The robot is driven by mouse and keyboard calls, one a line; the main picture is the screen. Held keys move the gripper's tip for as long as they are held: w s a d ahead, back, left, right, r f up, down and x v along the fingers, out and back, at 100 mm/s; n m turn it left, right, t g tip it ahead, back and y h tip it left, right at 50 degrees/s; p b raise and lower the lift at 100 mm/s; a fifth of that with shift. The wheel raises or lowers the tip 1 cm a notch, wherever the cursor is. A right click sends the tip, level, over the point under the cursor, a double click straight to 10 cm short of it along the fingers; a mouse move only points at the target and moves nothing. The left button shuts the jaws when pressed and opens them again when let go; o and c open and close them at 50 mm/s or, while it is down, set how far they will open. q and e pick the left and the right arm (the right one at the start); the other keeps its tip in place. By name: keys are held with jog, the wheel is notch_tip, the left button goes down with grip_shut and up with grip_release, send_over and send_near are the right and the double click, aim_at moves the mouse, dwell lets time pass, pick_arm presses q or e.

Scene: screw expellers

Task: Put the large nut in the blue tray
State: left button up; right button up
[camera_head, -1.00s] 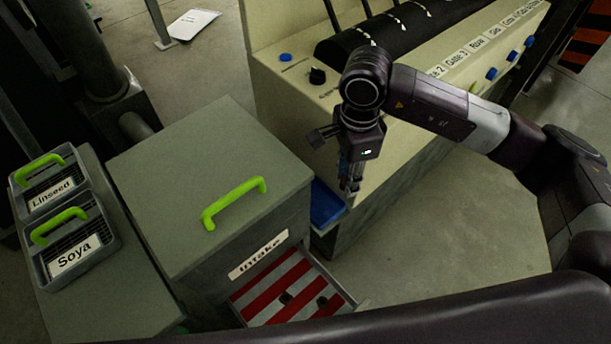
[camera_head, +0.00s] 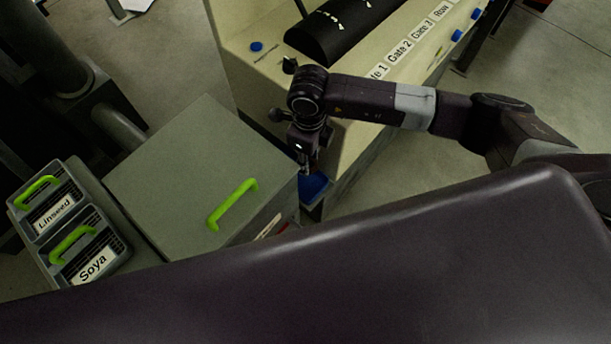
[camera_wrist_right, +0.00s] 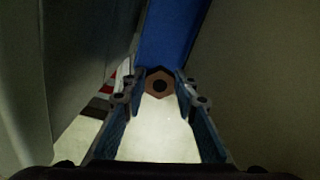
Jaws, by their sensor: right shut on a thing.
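The large nut (camera_wrist_right: 160,84) is brown and six-sided with a dark round hole. It shows in the right wrist view between the fingertips of my right gripper (camera_wrist_right: 159,88), which is shut on it. The blue tray (camera_wrist_right: 168,38) lies just beyond the nut in that view. In the head view the blue tray (camera_head: 313,186) is partly visible between the grey cabinet and the cream machine. My right gripper (camera_head: 309,170) points down beside its left part, and the nut cannot be made out there. My left gripper is not in view.
The grey cabinet (camera_head: 180,170) with a green handle (camera_head: 232,204) stands close left of the gripper. The cream machine (camera_head: 240,50) with labelled gates rises behind and right. Soya (camera_head: 92,262) and Linseed (camera_head: 52,212) bins are at far left. My dark body covers the bottom.

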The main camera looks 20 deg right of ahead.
aim_at(308, 186)
notch_tip(308, 186, down, 13)
jog(key=shift+r+p, duration=0.2)
jog(key=shift+p, duration=0.2)
jog(key=shift+f, duration=0.15)
jog(key=o, duration=0.8)
notch_tip(308, 186, up, 12)
jog(key=shift+r+b, duration=0.2)
jog(key=shift+b, duration=0.2)
